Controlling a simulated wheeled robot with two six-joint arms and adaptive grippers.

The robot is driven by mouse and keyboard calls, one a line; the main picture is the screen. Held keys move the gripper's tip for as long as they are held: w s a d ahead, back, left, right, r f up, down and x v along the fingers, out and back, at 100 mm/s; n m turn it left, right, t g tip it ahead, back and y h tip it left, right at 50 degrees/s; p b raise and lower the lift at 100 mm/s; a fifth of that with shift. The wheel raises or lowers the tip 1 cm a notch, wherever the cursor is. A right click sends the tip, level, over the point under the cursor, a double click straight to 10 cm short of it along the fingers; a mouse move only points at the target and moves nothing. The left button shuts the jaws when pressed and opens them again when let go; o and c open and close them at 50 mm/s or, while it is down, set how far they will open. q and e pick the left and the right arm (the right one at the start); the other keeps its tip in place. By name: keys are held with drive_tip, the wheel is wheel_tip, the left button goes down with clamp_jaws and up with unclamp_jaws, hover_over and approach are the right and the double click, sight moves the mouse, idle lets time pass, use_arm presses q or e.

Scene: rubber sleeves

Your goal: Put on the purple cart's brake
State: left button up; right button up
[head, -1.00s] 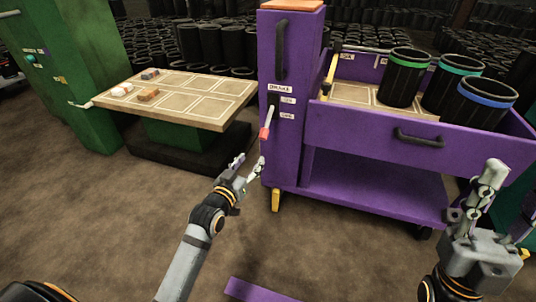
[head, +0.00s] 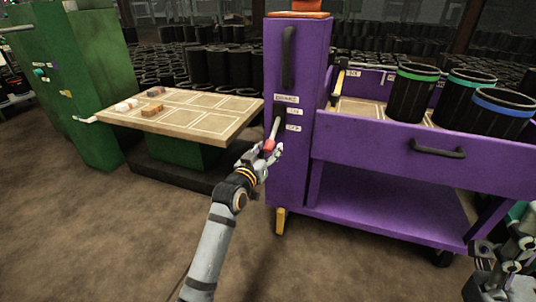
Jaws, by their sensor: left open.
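The purple cart (head: 388,152) stands at the right, with a tall purple column at its left end. On the column's front is the brake lever (head: 275,130), a pale rod with a red grip (head: 268,145), slanting down to the left below a small label that appears to read BRAKE (head: 286,98). My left gripper (head: 267,153) is open, its fingers at the red grip; I cannot tell whether they touch it. My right gripper (head: 510,255) is in the lower right corner, partly cut off, its fingers unclear.
A green unit with a tan table top (head: 215,121) carrying a few small blocks (head: 152,110) stands left of the cart. Black sleeves with green and blue rims (head: 411,90) stand in the cart's tray. Open brown floor (head: 110,230) lies in front.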

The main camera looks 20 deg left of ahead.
use_arm(q)
drive_tip(key=shift+w, duration=0.1)
drive_tip(key=shift+c, duration=0.2)
clamp_jaws()
idle(0.4)
